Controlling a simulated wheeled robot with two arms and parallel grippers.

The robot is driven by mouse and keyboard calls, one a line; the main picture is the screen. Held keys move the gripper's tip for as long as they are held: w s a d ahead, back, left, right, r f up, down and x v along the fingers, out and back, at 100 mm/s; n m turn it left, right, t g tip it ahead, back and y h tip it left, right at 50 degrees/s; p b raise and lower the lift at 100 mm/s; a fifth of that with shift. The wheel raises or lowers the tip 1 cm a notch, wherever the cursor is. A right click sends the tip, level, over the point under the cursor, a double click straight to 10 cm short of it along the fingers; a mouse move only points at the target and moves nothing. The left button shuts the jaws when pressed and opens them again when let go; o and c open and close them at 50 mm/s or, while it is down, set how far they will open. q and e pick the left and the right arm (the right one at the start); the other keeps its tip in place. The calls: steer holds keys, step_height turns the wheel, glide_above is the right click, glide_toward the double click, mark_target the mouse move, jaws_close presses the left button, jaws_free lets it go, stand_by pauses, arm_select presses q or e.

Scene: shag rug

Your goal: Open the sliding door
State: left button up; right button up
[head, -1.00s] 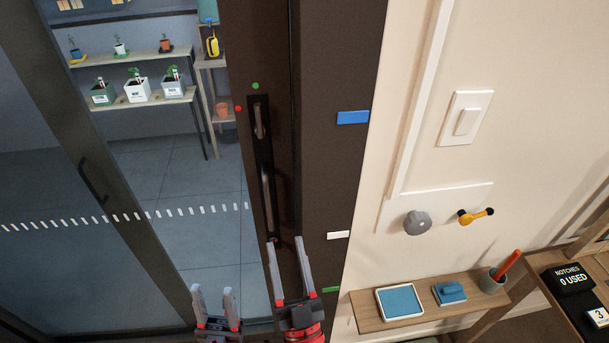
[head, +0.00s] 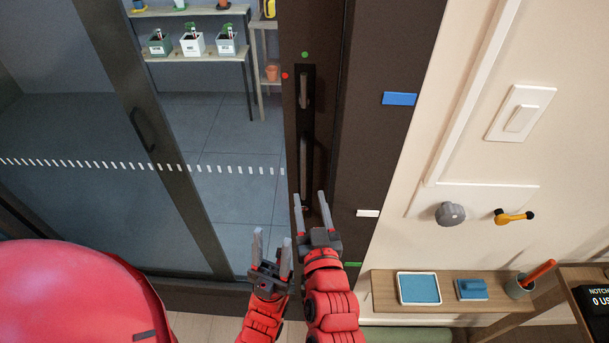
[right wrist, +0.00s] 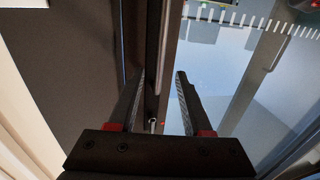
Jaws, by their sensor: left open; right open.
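The sliding door has a dark frame stile (head: 292,130) with glass to its left. A black handle plate on the stile carries a small upper lever (head: 304,90) and a long vertical pull handle (head: 304,150). My right gripper (head: 310,196) is open, with its fingertips at the lower end of the plate. Whether they touch it cannot be told. In the right wrist view my right gripper (right wrist: 160,92) is open, with a dark vertical edge and a small metal piece (right wrist: 153,125) seen between its fingers. My left gripper (head: 272,237) is open and empty, lower and left.
Another glass panel with a dark handle (head: 142,130) stands at left. A potted-plant shelf (head: 195,54) is behind the glass. To the right are a dark post with a blue tag (head: 399,99), a wall with a grey knob (head: 451,213), and a wooden ledge (head: 385,291).

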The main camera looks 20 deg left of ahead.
mark_target(304, 173)
steer(key=p+x, duration=0.2)
steer(key=x, duration=0.7)
steer(key=shift+w+r, duration=0.1)
steer(key=shift+r, duration=0.05)
jaws_close()
stand_by(1.1)
